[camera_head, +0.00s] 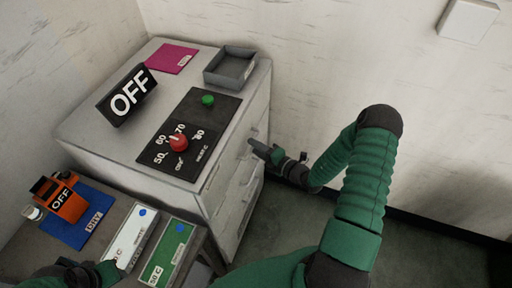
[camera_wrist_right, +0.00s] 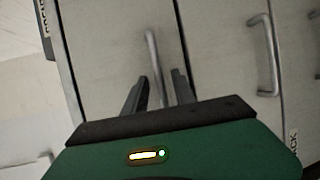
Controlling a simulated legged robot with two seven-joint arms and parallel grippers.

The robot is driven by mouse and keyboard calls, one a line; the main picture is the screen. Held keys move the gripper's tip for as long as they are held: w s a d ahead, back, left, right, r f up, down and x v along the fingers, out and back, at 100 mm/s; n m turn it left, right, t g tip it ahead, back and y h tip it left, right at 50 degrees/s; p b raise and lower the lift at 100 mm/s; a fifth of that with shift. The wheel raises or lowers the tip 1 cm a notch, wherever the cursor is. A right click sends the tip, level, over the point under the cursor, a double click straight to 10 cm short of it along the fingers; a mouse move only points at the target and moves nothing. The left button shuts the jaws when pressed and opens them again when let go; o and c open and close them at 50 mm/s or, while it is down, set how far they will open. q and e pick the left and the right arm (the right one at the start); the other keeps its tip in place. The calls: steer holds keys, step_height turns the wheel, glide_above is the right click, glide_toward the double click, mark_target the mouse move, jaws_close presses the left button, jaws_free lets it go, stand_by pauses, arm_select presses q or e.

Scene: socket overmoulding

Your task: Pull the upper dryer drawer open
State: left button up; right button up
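The dryer (camera_head: 215,158) is a pale cabinet with drawers on its right-facing front. My right gripper (camera_head: 253,147) is at the upper drawer front in the head view. In the right wrist view, the upper drawer's bar handle (camera_wrist_right: 152,62) lies between the two separated fingers of my right gripper (camera_wrist_right: 160,88), closer to the left finger. The gripper looks open, and contact with the handle cannot be made out. The upper drawer (camera_wrist_right: 110,60) looks shut. My left gripper (camera_head: 72,272) is partly in view at the bottom left, its fingers unclear.
Another drawer handle (camera_wrist_right: 266,55) is beside the upper one in the wrist view. On the dryer top are an OFF sign (camera_head: 127,95), a grey tray (camera_head: 230,68), a magenta sheet (camera_head: 172,57) and a red knob (camera_head: 179,142). Floor (camera_head: 285,220) before the drawers is clear.

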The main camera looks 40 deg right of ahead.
steer(key=shift+d, duration=0.15)
jaws_close()
steer(key=shift+s+f, duration=0.1)
steer(key=shift+f, duration=0.1)
stand_by(0.9)
